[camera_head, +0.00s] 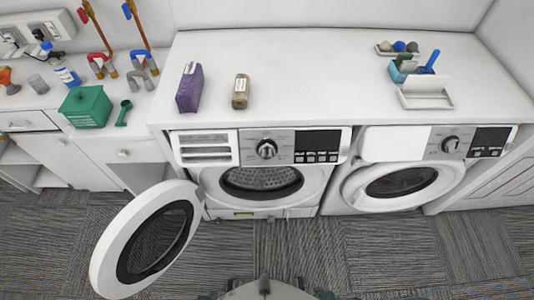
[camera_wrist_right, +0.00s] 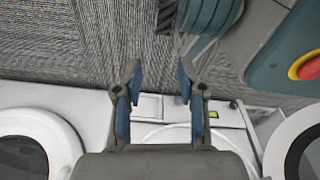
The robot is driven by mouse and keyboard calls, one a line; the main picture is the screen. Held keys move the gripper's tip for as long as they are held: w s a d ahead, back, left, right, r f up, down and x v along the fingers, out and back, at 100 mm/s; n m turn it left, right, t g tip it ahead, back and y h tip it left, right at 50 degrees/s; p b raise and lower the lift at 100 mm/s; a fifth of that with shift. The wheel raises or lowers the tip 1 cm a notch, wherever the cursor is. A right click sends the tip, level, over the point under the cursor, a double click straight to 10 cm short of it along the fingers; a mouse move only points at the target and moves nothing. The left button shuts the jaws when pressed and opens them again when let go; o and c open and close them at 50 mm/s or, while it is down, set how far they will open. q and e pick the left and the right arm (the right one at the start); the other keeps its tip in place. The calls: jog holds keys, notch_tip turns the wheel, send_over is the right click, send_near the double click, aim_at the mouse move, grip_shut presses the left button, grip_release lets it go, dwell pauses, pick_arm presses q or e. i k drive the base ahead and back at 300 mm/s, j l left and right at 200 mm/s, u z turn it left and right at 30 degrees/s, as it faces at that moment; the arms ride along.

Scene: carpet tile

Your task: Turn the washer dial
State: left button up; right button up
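The left washer has a round silver-and-black dial (camera_head: 267,149) in the middle of its control panel, beside a dark display. Its round door (camera_head: 150,240) stands wide open to the left, and the drum opening is bare. The right washer has a similar dial (camera_head: 450,145), and its round door (camera_head: 402,183) is closed. My right gripper (camera_wrist_right: 157,80) is open and empty in the right wrist view, its two blue-padded fingers apart. The washers' white fronts show behind it, apart from the fingers as far as I can tell. My left gripper is not in view.
On the white counter stand a purple box (camera_head: 189,88), a brown jar (camera_head: 241,91) and a white tray (camera_head: 426,93) with a blue item. A green basket (camera_head: 86,106) is at left. Grey carpet (camera_head: 290,245) lies open before the washers.

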aim_at(266, 150)
jog(key=i+j, duration=0.15)
jog(key=i, duration=0.3)
jog(key=i+j, duration=0.15)
jog(key=i, duration=0.25)
jog(key=k+l, duration=0.3)
jog(key=l, duration=0.1)
